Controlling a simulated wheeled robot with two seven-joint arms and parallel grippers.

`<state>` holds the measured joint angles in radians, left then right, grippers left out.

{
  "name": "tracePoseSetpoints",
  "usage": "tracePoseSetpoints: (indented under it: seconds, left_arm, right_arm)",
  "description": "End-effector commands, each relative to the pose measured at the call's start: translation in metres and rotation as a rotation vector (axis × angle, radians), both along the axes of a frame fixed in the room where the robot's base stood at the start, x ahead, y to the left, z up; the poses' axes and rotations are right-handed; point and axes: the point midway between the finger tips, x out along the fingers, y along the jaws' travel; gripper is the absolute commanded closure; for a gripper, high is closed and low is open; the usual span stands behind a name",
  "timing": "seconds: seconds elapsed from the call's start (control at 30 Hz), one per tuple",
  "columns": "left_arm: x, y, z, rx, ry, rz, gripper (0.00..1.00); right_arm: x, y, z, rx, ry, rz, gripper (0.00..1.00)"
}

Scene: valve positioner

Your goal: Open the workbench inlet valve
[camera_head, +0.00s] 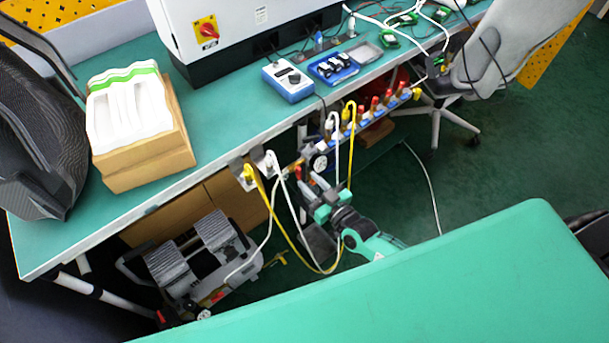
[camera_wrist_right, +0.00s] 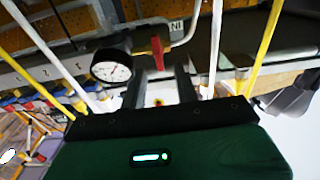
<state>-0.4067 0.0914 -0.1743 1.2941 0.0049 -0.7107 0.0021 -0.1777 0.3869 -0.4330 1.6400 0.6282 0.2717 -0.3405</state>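The inlet valve has a red handle (camera_wrist_right: 157,52) beside a plate reading "IN" (camera_wrist_right: 177,26) in the right wrist view. In the head view the red handle (camera_head: 298,172) shows under the workbench's front edge. My right gripper (camera_head: 315,183) is below the bench edge, close to the handle. In the wrist view its two fingers (camera_wrist_right: 160,75) stand apart, with the handle just beyond and between their tips. I cannot tell whether they touch it. A round pressure gauge (camera_wrist_right: 110,66) sits left of the handle, and also shows in the head view (camera_head: 319,162). My left gripper is out of view.
White and yellow hoses (camera_head: 350,150) hang around my right gripper. A blue manifold with red and yellow valves (camera_head: 375,112) runs along the bench (camera_head: 225,130). A compressor (camera_head: 200,257) stands on the floor at left. A chair (camera_head: 490,60) is at back right.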

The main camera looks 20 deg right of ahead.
Motion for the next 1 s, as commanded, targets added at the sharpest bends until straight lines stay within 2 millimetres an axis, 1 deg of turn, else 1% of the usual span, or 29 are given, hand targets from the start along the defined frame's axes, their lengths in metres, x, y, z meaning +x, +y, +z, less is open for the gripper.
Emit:
tracePoseSetpoints:
  seconds: [0.03,0.2,0.33,0.6,0.63,0.77,0.8,1.0]
  left_arm:
    - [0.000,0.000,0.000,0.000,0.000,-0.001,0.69]
    - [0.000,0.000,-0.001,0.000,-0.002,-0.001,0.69]
    - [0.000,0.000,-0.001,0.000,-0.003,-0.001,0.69]
    - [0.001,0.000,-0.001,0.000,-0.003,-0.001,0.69]
    - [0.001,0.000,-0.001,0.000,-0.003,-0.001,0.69]
    - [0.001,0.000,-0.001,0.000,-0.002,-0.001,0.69]
    - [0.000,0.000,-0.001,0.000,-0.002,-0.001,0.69]
    - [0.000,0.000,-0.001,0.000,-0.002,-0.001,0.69]
  right_arm:
    - [0.008,0.003,0.001,0.001,-0.002,0.000,0.69]
    - [0.024,0.008,0.001,0.000,-0.001,-0.001,0.69]
    - [0.029,0.010,0.000,0.000,0.000,0.000,0.69]
    - [0.030,0.011,0.000,-0.001,0.001,0.000,0.69]
    - [0.030,0.011,0.000,0.000,0.001,0.000,0.73]
    - [0.030,0.010,0.000,-0.001,0.001,0.000,0.99]
    - [0.030,0.010,0.000,-0.001,0.000,0.000,1.00]
    - [0.030,0.010,0.000,0.003,0.001,0.000,1.00]
